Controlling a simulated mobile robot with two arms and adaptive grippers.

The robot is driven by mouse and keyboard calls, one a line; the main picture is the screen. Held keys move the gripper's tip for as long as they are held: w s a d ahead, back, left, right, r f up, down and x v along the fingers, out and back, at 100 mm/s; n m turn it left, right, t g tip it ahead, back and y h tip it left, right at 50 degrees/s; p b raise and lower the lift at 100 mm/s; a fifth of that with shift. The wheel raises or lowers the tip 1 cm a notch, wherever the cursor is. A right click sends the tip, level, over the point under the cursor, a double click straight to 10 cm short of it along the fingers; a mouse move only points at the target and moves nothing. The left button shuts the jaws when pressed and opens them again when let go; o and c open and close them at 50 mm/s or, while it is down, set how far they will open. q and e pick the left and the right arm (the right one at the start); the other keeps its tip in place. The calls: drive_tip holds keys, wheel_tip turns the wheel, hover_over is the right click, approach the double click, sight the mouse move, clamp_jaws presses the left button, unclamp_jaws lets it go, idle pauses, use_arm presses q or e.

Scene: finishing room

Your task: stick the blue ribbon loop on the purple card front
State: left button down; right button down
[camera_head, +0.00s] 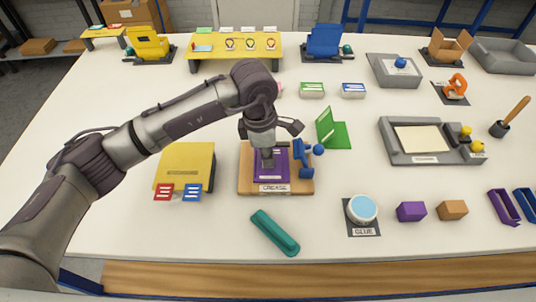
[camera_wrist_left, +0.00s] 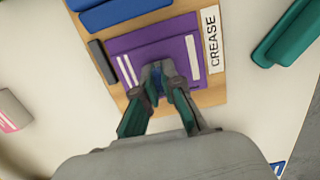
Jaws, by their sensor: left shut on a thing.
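The purple card (camera_head: 262,178) lies on the wooden board marked CREASE (camera_head: 246,183). Pale stripes show on the card's front, and the card also fills the middle of the left wrist view (camera_wrist_left: 176,50). My left gripper (camera_head: 267,160) points down over the card's middle. Its fingertips (camera_wrist_left: 157,72) are closed together at the card's surface, and a small bit of the blue ribbon loop (camera_wrist_left: 156,86) shows between them. The fingers hide most of the loop. I cannot tell whether it touches the card. My right gripper is not in view.
A blue press (camera_head: 304,160) stands on the board's right side. A teal bar (camera_head: 275,233) lies in front, and a yellow box (camera_head: 183,166) stands to the left. A glue pot (camera_head: 362,208) and a green folded card (camera_head: 338,134) are to the right. Bare table lies between them.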

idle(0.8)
use_arm(q)
drive_tip(key=c, duration=1.2)
unclamp_jaws()
drive_tip(key=shift+r, duration=0.1)
drive_tip(key=o, duration=0.3)
drive_tip(key=shift+r, duration=0.15)
drive_tip(key=shift+r+p, duration=1.55)
drive_tip(key=shift+r, duration=2.3)
